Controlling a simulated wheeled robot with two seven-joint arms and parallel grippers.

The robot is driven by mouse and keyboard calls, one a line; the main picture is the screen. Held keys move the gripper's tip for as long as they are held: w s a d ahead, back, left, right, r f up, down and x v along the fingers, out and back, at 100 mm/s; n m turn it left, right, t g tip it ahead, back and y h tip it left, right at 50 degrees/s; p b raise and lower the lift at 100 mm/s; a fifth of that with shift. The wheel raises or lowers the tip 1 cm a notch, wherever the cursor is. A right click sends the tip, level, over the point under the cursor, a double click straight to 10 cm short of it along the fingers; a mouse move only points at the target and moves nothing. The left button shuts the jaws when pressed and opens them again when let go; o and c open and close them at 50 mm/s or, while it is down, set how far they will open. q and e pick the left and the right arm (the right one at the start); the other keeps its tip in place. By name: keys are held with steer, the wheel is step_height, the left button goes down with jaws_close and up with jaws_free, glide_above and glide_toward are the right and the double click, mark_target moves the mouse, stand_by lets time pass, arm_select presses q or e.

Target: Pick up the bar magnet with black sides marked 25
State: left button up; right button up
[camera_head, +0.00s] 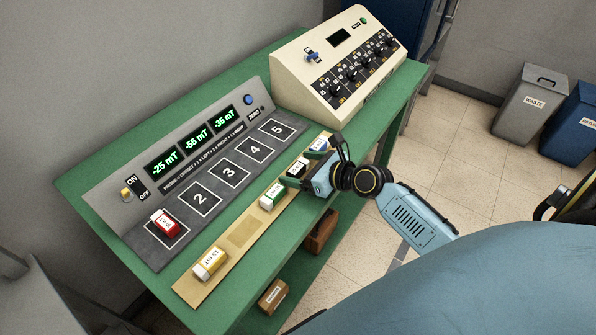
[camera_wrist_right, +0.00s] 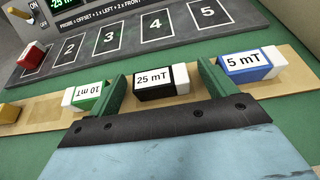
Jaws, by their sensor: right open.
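The black-sided bar magnet (camera_wrist_right: 152,92) with a white end and a label reading 25 mT lies on the tan strip. In the head view the same magnet (camera_head: 297,169) is partly hidden by my right gripper (camera_head: 304,170). In the right wrist view my right gripper (camera_wrist_right: 161,90) is open, its green fingers on either side of the black magnet. I cannot tell whether they touch it. My left gripper is not in view.
On the tan strip (camera_wrist_right: 40,120), a green 10 mT magnet (camera_wrist_right: 88,93) and a blue 5 mT magnet (camera_wrist_right: 248,64) flank the fingers closely. A yellow magnet (camera_head: 209,263) is farther along. A red magnet (camera_head: 165,223) sits on the numbered panel (camera_head: 215,178). A beige console (camera_head: 300,65) stands behind.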

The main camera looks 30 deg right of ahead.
steer(key=shift+w+a+f, duration=0.2)
steer(key=shift+w+a, duration=0.05)
steer(key=shift+w, duration=0.2)
steer(key=c, duration=1.1)
